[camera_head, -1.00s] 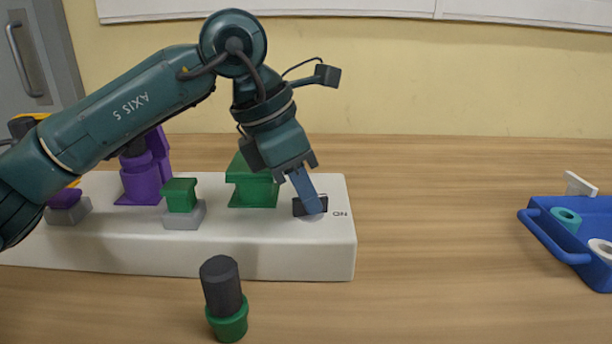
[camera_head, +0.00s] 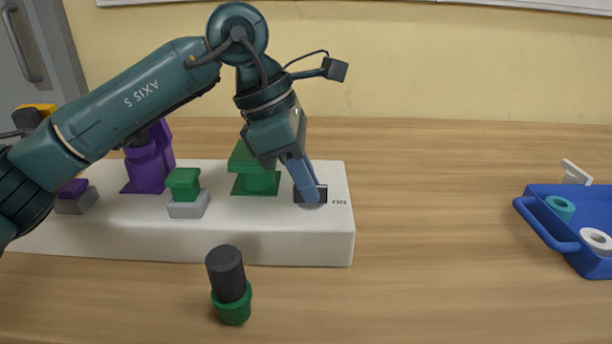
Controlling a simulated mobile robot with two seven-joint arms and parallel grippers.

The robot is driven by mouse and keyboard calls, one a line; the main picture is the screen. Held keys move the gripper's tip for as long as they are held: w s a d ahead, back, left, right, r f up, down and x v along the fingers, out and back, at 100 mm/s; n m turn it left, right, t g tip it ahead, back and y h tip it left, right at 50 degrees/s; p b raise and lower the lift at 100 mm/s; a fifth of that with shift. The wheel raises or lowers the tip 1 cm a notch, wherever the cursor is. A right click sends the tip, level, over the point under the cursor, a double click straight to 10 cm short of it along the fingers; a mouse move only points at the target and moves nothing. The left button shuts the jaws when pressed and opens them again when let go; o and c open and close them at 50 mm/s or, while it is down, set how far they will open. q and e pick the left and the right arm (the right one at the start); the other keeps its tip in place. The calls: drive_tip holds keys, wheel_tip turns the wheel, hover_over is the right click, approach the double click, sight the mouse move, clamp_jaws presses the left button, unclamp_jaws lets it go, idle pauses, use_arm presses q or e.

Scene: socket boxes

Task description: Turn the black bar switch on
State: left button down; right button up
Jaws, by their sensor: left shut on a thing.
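The black bar switch (camera_head: 321,190) sits at the right end of the long white box (camera_head: 230,242), on a round grey base. Small dark lettering, too small to read surely, is beside it on the right. My left gripper (camera_head: 310,197) points down at the switch with its blue fingers shut on the bar. The fingers hide the middle of the bar, so its exact angle is hard to tell. My right gripper is not in view.
Left of the switch on the box are a larger green piece (camera_head: 257,178), a small green piece (camera_head: 183,184) on grey and a purple piece (camera_head: 147,165). A black-and-green cylinder (camera_head: 229,285) stands in front. A blue tray (camera_head: 588,263) is at right, with bare table between.

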use_arm(q)
drive_tip(key=c, duration=1.5)
unclamp_jaws()
drive_tip(key=shift+p+v, duration=1.5)
drive_tip(key=shift+v, duration=5.1)
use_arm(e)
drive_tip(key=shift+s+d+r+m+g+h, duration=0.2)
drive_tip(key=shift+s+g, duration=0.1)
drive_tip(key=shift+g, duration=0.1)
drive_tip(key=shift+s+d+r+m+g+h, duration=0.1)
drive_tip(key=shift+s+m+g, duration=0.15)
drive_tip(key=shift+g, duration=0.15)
use_arm(q)
drive_tip(key=shift+a, duration=0.1)
